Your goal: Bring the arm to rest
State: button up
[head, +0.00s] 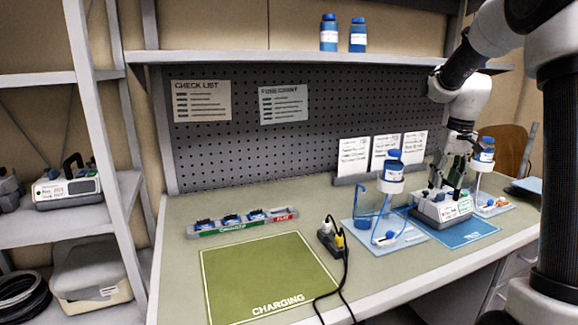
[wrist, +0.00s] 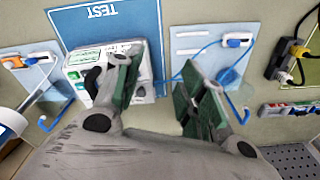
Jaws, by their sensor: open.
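My arm reaches in from the upper right in the head view. My gripper (head: 456,178) points down over the white and grey infusion pump (head: 440,208) on the blue TEST mat (head: 474,232). In the wrist view my gripper (wrist: 158,82) has its two fingers spread apart, with nothing between them. The pump (wrist: 88,65) shows there on the TEST mat (wrist: 112,20), partly hidden behind one finger. I cannot tell whether the fingers touch the pump.
Stands with blue-capped bottles (head: 393,172) (head: 486,155) flank the pump closely. A power strip (head: 328,236) with a black cable lies near the green CHARGING mat (head: 268,270), which is bare. A labelled tray (head: 240,222) stands behind it. A side shelf (head: 70,190) holds another pump.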

jog(key=s+a+r+t, duration=0.1)
jog(key=s+a, duration=0.2)
jog(key=s, duration=0.6)
jog(key=s+a+r+t, duration=0.1)
jog(key=s+a+r, duration=0.1)
jog(key=s, duration=0.8)
jog(key=s+a+r+t, duration=0.1)
jog(key=s+a, duration=0.3)
jog(key=s, duration=0.6)
jog(key=shift+s+r, duration=0.2)
jog(key=shift+r, duration=0.05)
